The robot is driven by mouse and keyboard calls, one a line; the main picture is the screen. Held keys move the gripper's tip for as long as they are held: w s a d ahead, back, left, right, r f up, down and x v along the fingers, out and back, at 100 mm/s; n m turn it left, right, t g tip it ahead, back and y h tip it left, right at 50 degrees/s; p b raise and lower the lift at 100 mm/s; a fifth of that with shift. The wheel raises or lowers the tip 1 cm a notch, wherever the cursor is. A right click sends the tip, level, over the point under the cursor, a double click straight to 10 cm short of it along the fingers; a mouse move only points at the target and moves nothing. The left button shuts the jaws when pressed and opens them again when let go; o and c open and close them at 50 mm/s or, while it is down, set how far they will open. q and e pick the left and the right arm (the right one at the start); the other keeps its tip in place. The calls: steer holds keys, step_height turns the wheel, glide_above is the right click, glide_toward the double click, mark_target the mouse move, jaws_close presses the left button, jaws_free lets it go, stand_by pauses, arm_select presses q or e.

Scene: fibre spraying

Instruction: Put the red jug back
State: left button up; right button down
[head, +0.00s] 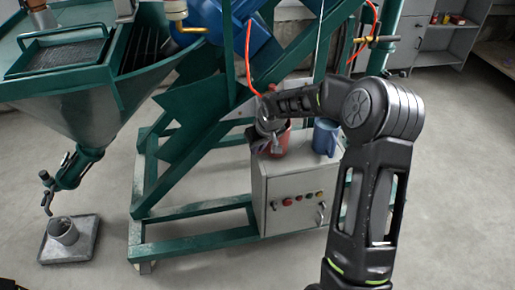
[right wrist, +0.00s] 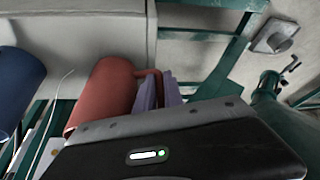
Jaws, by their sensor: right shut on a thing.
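The red jug (head: 282,144) is at the top of the grey control cabinet, just left of a blue jug (head: 326,137). My right gripper (head: 268,128) is over its left side and covers part of it. In the right wrist view the red jug (right wrist: 103,92) lies beyond the gripper body, and pale purple pieces (right wrist: 158,95) sit at its handle. My right gripper is shut on the red jug, seemingly at the handle. I cannot tell whether the jug's base touches the cabinet top. My left gripper is not in view.
The grey cabinet (head: 291,189) has buttons on its front and stands within a green frame (head: 196,240). Green beams and a blue motor (head: 234,22) are close behind and above my right arm.

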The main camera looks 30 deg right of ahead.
steer(key=shift+w+f, duration=0.2)
steer(key=shift+f, duration=0.1)
steer(key=shift+f, duration=0.15)
steer(key=c, duration=1.5)
jaws_free()
steer(key=shift+o, duration=0.2)
steer(key=shift+s+d+r, duration=0.1)
steer(key=shift+r, duration=0.35)
steer(key=p+v, duration=0.1)
steer(key=v, duration=1)
